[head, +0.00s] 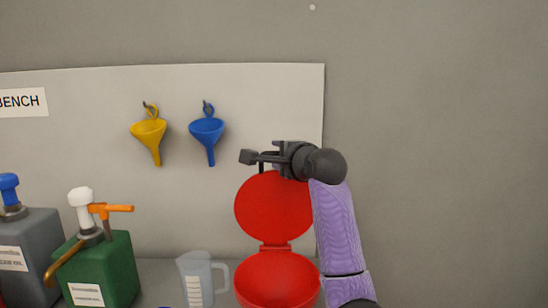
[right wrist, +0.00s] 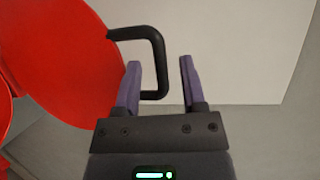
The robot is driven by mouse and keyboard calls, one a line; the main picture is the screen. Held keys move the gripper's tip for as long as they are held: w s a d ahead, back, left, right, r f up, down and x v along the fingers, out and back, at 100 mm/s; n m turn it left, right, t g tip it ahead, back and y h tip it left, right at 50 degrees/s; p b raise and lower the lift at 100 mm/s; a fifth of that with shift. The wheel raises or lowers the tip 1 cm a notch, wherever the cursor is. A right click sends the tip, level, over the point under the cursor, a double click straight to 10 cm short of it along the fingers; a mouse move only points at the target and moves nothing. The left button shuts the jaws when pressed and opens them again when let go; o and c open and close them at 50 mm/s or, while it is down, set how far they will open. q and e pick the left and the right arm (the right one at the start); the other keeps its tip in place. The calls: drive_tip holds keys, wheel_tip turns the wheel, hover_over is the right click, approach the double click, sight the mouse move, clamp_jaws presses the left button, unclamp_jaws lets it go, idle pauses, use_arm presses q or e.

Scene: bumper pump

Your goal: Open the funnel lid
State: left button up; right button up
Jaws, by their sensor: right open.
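The red funnel bowl (head: 277,280) stands low in the middle of the head view. Its round red lid (head: 272,208) is raised, standing nearly upright above the hinge at the back of the bowl. The lid also fills the left of the right wrist view (right wrist: 70,65). A black loop handle (right wrist: 157,60) sticks out from the lid's edge. My right gripper (head: 272,155) is at the lid's top edge. In the wrist view its purple fingers (right wrist: 160,80) are apart, with the handle's outer bar in line between them. Contact cannot be told. My left gripper is not in view.
A clear measuring jug (head: 197,278) stands left of the funnel. A green pump container (head: 110,265) and a grey one (head: 32,245) stand farther left. Yellow (head: 149,132) and blue (head: 207,132) funnels hang on the back panel. Right of my arm is bare wall.

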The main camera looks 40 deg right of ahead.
drive_tip(key=shift+x, duration=0.95)
clamp_jaws()
idle(0.7)
